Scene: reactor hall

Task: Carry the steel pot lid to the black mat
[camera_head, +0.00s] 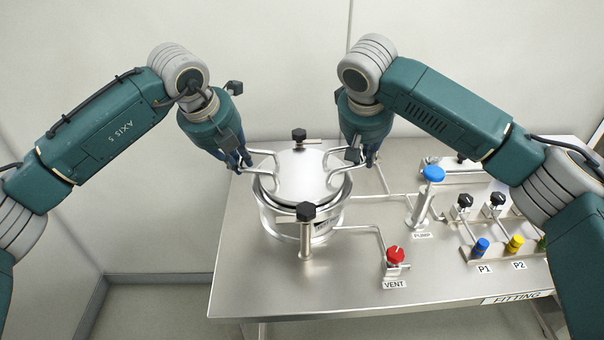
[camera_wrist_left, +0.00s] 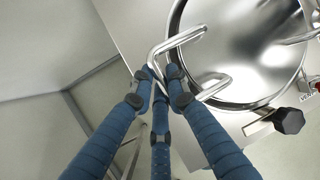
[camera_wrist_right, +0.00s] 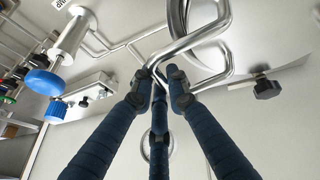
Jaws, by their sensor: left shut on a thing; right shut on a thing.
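The steel pot lid (camera_head: 301,176) is a shiny round plate with a bent bar handle on each side. It is over the steel pot (camera_head: 268,217) on the metal table; whether it touches the rim I cannot tell. My left gripper (camera_head: 243,160) is shut on the lid's left handle, and its blue fingers close round the bar in the left wrist view (camera_wrist_left: 160,75). My right gripper (camera_head: 368,158) is shut on the right handle, also seen in the right wrist view (camera_wrist_right: 160,75). I see no black mat in these views.
Black-knobbed clamp posts stand in front (camera_head: 306,212) and behind (camera_head: 299,135) the pot. A red VENT valve (camera_head: 395,256), a blue-topped pump (camera_head: 432,175), and a fitting rack with coloured caps (camera_head: 515,245) occupy the right. The table's front left (camera_head: 240,290) is bare.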

